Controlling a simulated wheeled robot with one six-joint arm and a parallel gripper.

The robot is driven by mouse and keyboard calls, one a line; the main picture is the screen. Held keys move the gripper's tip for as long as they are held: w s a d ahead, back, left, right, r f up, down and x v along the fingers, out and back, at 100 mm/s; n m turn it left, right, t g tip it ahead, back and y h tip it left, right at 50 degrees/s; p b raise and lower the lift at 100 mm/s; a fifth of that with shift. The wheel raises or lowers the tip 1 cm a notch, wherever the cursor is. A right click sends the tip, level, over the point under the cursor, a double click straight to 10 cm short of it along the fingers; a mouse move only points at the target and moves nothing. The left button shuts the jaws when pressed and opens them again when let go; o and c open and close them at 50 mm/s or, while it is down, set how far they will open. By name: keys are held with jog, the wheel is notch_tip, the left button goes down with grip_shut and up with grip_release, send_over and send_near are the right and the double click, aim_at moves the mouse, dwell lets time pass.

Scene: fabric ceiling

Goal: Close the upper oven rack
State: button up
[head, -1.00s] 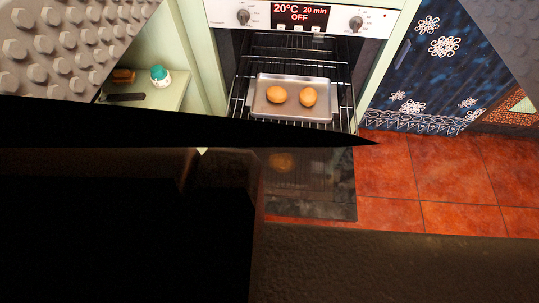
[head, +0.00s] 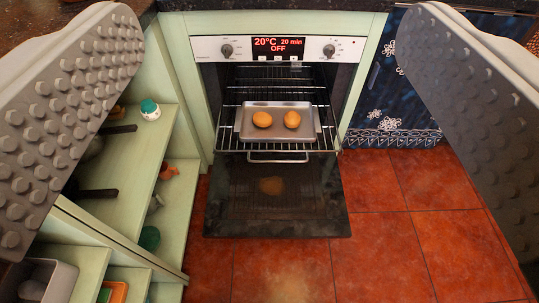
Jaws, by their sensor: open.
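The oven (head: 275,48) is ahead of me, its dark glass door (head: 275,205) folded down open. A wire rack (head: 228,132) carrying a metal tray (head: 275,108) with two round orange-brown buns (head: 262,119) sticks out of the oven front over the door. Another wire rack (head: 280,72) is higher, deeper in the dark cavity; how far out it sits is hard to tell. My gripper (head: 270,35) is open and empty. Its studded grey fingers frame the left and right of the view, with the oven seen between them. No contact with the racks shows.
Green shelves (head: 145,165) at the left hold a white jar with a teal lid (head: 150,109) and several other items. A dark blue patterned curtain (head: 385,95) hangs at the right. The red tiled floor (head: 385,240) before the oven is clear.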

jog(key=c, duration=0.4)
jog(key=shift+w+f, duration=0.2)
jog(key=shift+w, duration=0.1)
jog(key=c, duration=0.3)
jog(key=w+f+m, duration=0.1)
jog(key=w+f, duration=0.1)
jog(key=w+f+m+g, duration=0.1)
jog(key=w+f, duration=0.1)
jog(key=w, duration=0.1)
jog(key=w+f+m, duration=0.1)
jog(key=w+f, duration=0.1)
jog(key=w, duration=0.1)
jog(key=shift+a+f+g, duration=0.15)
jog(key=shift+a+g, duration=0.15)
grip_shut()
jog(key=w+a+f+m+g, duration=0.1)
jog(key=w+f+m+g, duration=0.3)
jog(key=w+f, duration=0.85)
jog(key=w+a+f+m+g, duration=0.1)
jog(key=w+f+m+g, duration=0.35)
jog(key=f, duration=1.15)
jog(key=w+a+f+m+t, duration=0.1)
jog(key=f+m, duration=0.6)
jog(key=f, duration=1)
jog(key=w+r+x, duration=0.1)
jog(key=w+x, duration=0.1)
jog(key=x, duration=1)
jog(key=shift+w, duration=0.2)
